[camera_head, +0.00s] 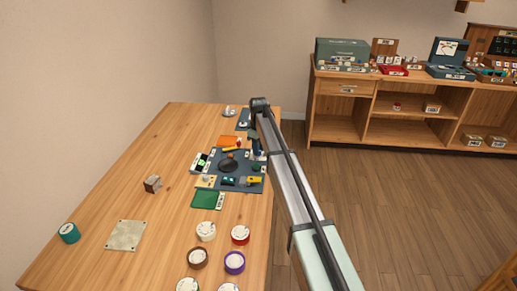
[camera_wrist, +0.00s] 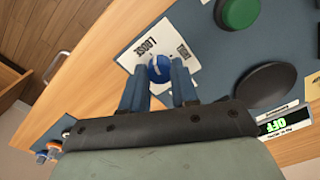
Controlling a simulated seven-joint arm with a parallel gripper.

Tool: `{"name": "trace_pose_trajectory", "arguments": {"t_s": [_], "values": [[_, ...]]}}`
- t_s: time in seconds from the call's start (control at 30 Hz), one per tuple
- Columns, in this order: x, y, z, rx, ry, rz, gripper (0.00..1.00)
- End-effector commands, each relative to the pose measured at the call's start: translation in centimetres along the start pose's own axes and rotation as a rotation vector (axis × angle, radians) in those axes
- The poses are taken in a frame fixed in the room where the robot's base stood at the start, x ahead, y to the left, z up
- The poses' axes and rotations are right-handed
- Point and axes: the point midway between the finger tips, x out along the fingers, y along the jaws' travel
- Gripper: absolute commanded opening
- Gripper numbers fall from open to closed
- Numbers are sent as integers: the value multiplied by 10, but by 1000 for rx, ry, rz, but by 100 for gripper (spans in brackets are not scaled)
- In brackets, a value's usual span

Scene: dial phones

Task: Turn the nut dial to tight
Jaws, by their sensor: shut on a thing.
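In the head view my gripper (camera_head: 257,157) is at the right edge of the blue-grey board, and hides the dial there.
The blue-grey board (camera_head: 215,180) holds a black disc (camera_wrist: 266,85), a green button (camera_wrist: 237,12) and a display reading OFF (camera_wrist: 285,122).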

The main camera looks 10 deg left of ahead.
Motion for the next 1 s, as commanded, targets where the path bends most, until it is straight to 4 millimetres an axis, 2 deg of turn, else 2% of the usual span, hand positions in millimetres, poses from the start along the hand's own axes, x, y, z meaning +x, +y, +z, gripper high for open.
{"name": "trace_pose_trajectory", "arguments": {"t_s": [1.0], "values": [[0, 1, -1, 954, 3, 0, 0]]}}
